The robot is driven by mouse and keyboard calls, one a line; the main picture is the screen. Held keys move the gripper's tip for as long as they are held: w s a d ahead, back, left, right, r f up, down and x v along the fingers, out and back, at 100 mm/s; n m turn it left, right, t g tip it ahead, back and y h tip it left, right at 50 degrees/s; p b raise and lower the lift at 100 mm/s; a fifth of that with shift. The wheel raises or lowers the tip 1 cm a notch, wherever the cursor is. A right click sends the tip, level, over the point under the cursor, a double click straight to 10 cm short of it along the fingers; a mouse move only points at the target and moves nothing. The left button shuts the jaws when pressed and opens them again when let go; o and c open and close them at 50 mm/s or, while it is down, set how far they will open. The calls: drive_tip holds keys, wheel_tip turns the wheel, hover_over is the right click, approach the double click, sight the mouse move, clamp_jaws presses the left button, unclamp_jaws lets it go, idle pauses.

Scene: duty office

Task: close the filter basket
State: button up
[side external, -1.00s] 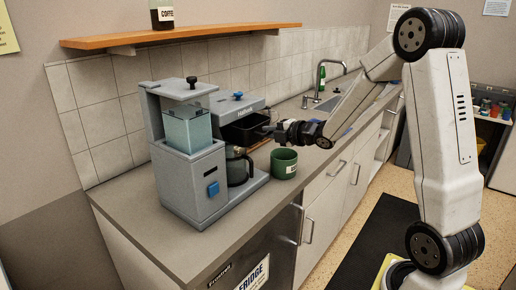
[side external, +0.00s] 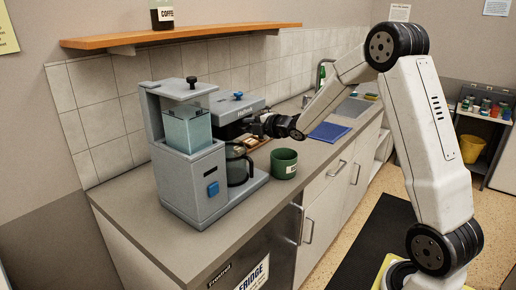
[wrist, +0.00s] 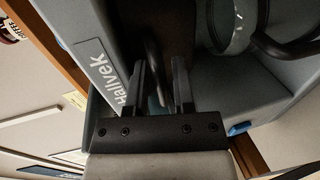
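The grey coffee maker (side external: 190,165) stands on the counter, with its brew head (side external: 238,108) on the right side. The filter basket is mostly hidden under the head in the side view; no open black tray sticks out there. In the wrist view a dark curved handle (wrist: 152,62) lies between the fingers of my gripper (wrist: 162,75), close to the left one, beside the lettered grey panel (wrist: 100,65). In the side view my gripper (side external: 262,127) is at the front of the head. I cannot tell whether the fingers clamp the handle.
A glass carafe (side external: 238,168) sits in the machine below the head. A green mug (side external: 284,163) stands just right of it, under my gripper. A wooden tray (side external: 262,141) with small items is behind. A blue mat (side external: 328,132) lies farther right; the front left counter is clear.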

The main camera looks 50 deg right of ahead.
drive_tip(key=shift+s+r, duration=0.15)
drive_tip(key=shift+v, duration=3.75)
drive_tip(key=s+a+f+m+g, duration=0.4)
drive_tip(key=s+a+m, duration=0.2)
drive_tip(key=s+a+f+m+g, duration=0.4)
drive_tip(key=s+a+f+m, duration=0.1)
drive_tip(key=s+a+m, duration=0.1)
drive_tip(key=s+a+f+m+g, duration=0.4)
drive_tip(key=s+a+f+m, duration=0.1)
drive_tip(key=s+a, duration=0.2)
drive_tip(key=shift+m+g, duration=0.4)
drive_tip(key=shift+d, duration=0.1)
